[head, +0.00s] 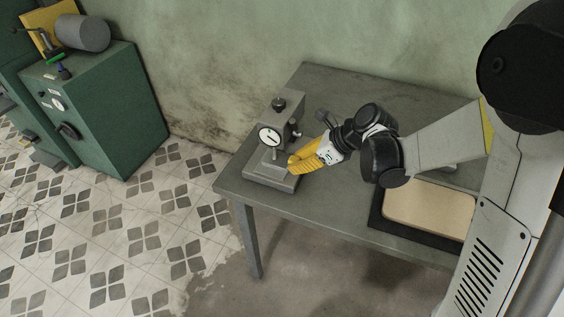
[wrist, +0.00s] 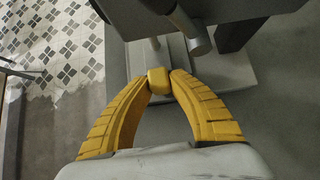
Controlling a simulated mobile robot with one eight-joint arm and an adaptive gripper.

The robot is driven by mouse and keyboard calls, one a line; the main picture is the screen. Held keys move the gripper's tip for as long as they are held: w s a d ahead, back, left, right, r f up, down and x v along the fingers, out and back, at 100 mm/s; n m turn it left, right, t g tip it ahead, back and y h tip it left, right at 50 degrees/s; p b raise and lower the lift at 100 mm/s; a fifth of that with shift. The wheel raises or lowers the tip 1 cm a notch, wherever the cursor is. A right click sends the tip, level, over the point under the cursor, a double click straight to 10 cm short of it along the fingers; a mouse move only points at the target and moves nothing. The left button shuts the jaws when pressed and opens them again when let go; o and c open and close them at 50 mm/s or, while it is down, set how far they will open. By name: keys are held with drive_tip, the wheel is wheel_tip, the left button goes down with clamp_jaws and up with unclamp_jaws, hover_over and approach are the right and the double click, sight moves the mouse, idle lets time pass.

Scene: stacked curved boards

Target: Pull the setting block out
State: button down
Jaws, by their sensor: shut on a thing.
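The setting block (wrist: 158,81) is a small yellow block between the tips of my gripper's yellow fingers (wrist: 159,84) in the wrist view. My gripper is shut on it. In the head view my gripper (head: 293,163) reaches in from the right to the grey dial gauge stand (head: 283,126), and its fingers hide the block. The stand has a round white dial (head: 269,136) and a flat grey base (head: 262,179). In the wrist view the block lies over or on the stand's base (wrist: 236,73); I cannot tell whether it touches.
The stand is at the left end of a grey table (head: 323,84). A tan board in a dark tray (head: 378,222) lies at the table's right front. A green cabinet (head: 105,110) stands apart at the left. The table around the stand looks clear.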

drive_tip(key=shift+s+d+b, duration=0.1)
drive_tip(key=shift+s+d, duration=0.45)
drive_tip(key=shift+d, duration=1.05)
drive_tip(key=shift+s+d+b, duration=0.1)
drive_tip(key=shift+s+d, duration=0.5)
drive_tip(key=shift+d, duration=1.05)
drive_tip(key=shift+s+d+b, duration=0.1)
drive_tip(key=shift+s+d, duration=0.45)
drive_tip(key=shift+d, duration=1.05)
